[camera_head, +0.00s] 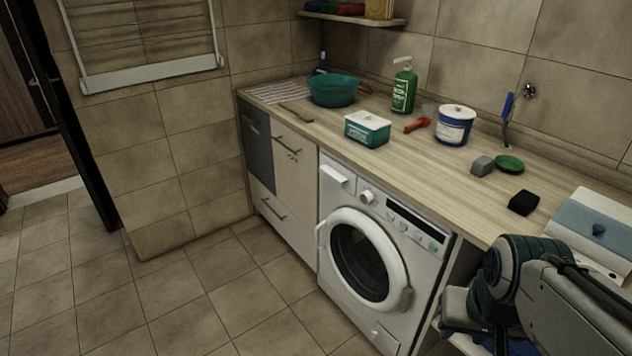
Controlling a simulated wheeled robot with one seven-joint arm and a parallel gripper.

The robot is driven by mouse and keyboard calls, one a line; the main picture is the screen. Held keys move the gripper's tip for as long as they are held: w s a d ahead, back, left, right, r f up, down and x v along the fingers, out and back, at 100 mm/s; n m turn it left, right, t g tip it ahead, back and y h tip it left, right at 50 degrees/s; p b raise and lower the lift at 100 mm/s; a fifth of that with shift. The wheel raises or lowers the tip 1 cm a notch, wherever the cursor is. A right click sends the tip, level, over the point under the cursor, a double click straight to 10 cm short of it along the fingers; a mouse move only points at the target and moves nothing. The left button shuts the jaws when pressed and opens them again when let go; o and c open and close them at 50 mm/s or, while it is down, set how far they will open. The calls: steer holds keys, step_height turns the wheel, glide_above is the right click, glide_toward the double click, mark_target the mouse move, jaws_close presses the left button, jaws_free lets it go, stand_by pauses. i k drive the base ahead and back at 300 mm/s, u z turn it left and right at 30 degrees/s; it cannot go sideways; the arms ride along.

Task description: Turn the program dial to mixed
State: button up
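The program dial (367,197) is a small round white knob on the upper front panel of the white washing machine (327,245). It sits between the detergent drawer and the dark display strip. Its marks and pointer are too small to read. The round door (365,262) below it looks closed. My gripper (500,344) is at the lower right, right of the machine and apart from the dial. Its fingers are cut off by the bottom edge and hidden by my arm, so I cannot see whether it is open.
The wooden counter (430,180) overhangs the machine. On it stand a teal basin (332,90), a green bottle (403,88), a teal-white box (367,129), a blue-white tub (454,125), a grey block (482,166) and a black block (523,202). The tiled floor (220,290) in front is clear.

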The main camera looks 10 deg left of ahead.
mark_target(366, 196)
steer(key=u, duration=0.45)
steer(key=i, duration=1.05)
